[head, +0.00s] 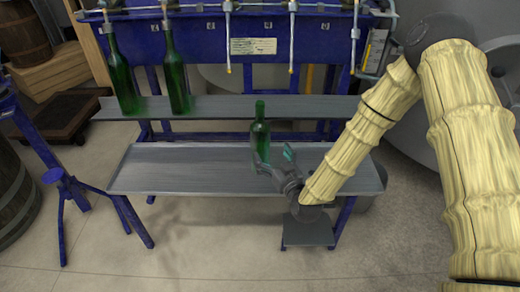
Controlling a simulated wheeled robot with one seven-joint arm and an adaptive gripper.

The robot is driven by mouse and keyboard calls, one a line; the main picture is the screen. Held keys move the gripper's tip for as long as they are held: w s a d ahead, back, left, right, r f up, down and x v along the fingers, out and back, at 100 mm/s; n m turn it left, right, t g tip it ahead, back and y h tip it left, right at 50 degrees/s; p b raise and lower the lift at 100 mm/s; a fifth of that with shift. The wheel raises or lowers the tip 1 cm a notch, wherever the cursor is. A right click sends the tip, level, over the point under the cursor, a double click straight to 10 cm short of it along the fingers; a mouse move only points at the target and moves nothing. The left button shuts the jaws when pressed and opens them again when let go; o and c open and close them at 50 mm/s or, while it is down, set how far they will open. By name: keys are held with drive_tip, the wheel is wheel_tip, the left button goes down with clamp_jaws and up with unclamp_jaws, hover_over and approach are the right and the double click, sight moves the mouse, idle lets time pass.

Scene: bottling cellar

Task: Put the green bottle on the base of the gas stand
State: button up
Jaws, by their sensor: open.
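A green bottle (261,138) stands upright on the lower grey shelf of the blue bottling rack. My open gripper (274,158) is at the bottle's lower body, one dark finger overlapping it and the teal-padded finger to its right. I cannot tell whether either finger touches the glass. Two more green bottles (119,78) and (177,78) stand on the upper shelf, under the filler spouts.
The lower shelf (160,172) is otherwise bare. A low grey platform (308,234) sits below its front edge. The upper shelf (225,107) runs behind the bottle. A barrel (15,195) is at the left edge; the front floor is clear.

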sight(264, 149)
drive_tip(key=x, duration=0.3)
drive_tip(key=shift+w, duration=0.2)
drive_tip(key=w, duration=0.1)
drive_tip(key=w+a+b, duration=0.1)
drive_tip(key=w+a+f, duration=0.1)
drive_tip(key=shift+w+a, duration=0.25)
drive_tip(key=shift+w, duration=0.1)
drive_tip(key=shift+w+a, duration=0.2)
drive_tip(key=shift+w, duration=0.2)
drive_tip(key=shift+r, duration=0.1)
drive_tip(key=c, duration=1.6)
drive_tip(key=shift+r, duration=0.1)
